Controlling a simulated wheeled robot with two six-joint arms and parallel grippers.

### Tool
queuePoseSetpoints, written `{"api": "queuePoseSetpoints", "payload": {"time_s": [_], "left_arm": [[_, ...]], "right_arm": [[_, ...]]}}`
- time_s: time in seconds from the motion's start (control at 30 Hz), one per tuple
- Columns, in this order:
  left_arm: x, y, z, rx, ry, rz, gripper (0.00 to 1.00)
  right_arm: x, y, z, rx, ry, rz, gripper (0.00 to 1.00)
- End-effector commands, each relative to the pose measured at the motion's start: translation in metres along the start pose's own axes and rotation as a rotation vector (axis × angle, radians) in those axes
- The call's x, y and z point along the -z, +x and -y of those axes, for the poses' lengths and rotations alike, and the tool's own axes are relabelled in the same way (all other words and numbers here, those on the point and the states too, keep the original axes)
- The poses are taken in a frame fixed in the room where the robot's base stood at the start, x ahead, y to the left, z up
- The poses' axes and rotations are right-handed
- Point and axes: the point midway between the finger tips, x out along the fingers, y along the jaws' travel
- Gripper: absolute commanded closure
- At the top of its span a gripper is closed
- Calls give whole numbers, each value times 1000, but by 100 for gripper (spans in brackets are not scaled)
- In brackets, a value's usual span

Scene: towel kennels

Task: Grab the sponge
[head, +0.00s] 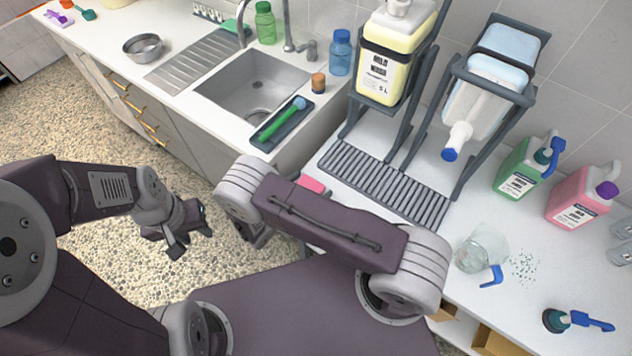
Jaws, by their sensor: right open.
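A small pink block (312,185), which looks like a sponge, shows at the counter's front edge beside the drain grid. My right forearm hides part of it. A flat green piece (230,26) lies behind the sink; I cannot tell if it is a sponge or a cloth. My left gripper (190,242) hangs over the floor in front of the cabinets, with its fingers apart and nothing seen between them. My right gripper (257,238) is open, left of and below the pink block, partly hidden by my own arm.
The sink (252,88) has a tray with a green brush (280,122) at its front corner. Large jug racks (385,70) stand behind the drain grid (385,183). A clear tipped beaker (481,250), blue-handled tools and green and pink jugs occupy the right counter.

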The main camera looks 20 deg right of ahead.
Motion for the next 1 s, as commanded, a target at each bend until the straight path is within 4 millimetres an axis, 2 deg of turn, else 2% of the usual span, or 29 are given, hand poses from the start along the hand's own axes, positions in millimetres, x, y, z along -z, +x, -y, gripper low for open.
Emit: {"api": "queuePoseSetpoints", "payload": {"time_s": [0.17,0.27,0.4,0.73,0.87,0.97,1.0], "left_arm": [[0,0,0,0,0,0,64],[0,0,0,0,0,0,64],[0,0,0,0,0,0,64],[0,0,0,0,0,0,64],[0,0,0,0,0,0,64],[0,0,0,0,0,0,64],[0,0,0,0,0,0,64]], "right_arm": [[1,1,0,0,0,-2,0],[1,1,0,0,0,-1,22],[1,1,0,0,0,-1,61],[-4,-1,0,0,1,-2,61],[-19,-8,-1,-1,3,-1,61],[-39,-16,-1,-2,5,-2,61],[-45,-14,8,2,-1,0,61]]}}
